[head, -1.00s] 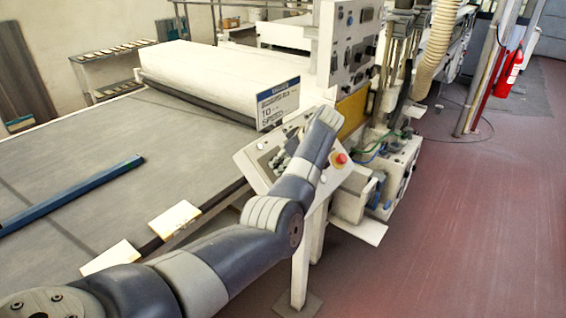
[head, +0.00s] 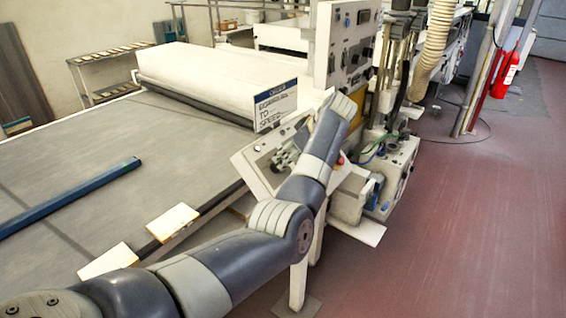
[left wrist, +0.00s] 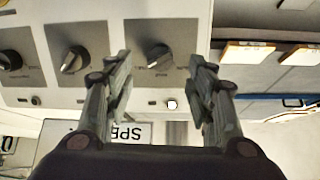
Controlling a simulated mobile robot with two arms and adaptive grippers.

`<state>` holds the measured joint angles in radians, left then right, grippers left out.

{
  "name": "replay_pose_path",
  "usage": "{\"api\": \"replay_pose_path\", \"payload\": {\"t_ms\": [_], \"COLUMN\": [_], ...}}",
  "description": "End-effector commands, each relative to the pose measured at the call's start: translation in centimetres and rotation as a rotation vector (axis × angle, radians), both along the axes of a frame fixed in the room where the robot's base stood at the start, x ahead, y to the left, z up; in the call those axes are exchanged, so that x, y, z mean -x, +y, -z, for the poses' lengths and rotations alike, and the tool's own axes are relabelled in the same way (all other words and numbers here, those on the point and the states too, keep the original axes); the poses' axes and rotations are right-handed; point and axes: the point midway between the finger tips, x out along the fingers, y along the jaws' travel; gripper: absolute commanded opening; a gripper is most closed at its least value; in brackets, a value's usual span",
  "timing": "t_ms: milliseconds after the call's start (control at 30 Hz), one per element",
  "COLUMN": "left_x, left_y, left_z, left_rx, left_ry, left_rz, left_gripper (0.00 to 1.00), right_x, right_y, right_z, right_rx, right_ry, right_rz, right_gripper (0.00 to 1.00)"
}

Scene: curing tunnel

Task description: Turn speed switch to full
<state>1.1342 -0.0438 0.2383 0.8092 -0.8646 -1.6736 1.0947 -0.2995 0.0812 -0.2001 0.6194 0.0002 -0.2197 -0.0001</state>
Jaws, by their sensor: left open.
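My left gripper (head: 282,158) is at the sloped control panel (head: 250,172) in the head view, partly hidden by my arm. In the left wrist view the left gripper (left wrist: 159,72) is open and empty. A round knob with a pale pointer (left wrist: 158,55) shows between its fingertips, with no clear contact. Another knob (left wrist: 73,59) is left of it, and a third (left wrist: 8,60) is at the left edge. The print beside the knobs is too small to read, so I cannot tell which is the speed switch. My right gripper is not in view.
A sign (head: 275,105) with "SPEED" stands behind the panel. A taller panel (head: 350,50) rises behind it. The grey conveyor belt (head: 110,135) lies left, with a blue bar (head: 75,195) on it. Open red floor (head: 480,210) is at the right.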

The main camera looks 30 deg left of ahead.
Motion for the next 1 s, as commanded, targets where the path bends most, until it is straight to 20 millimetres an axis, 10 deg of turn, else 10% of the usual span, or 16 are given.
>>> {"api": "replay_pose_path", "payload": {"t_ms": [333,1000], "left_x": [0.5,0.6], "left_y": [-3.4,-3.8], "left_z": [-4.6,-5.0], "left_rx": [-0.001,0.000], "left_ry": [-0.002,0.001], "left_rz": [0.001,0.001], "left_gripper": [0.50,0.50], "right_x": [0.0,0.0], "right_y": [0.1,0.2], "right_z": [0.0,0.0], "right_rx": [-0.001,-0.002], "right_ry": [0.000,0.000], "right_rz": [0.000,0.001], "right_gripper": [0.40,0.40]}}
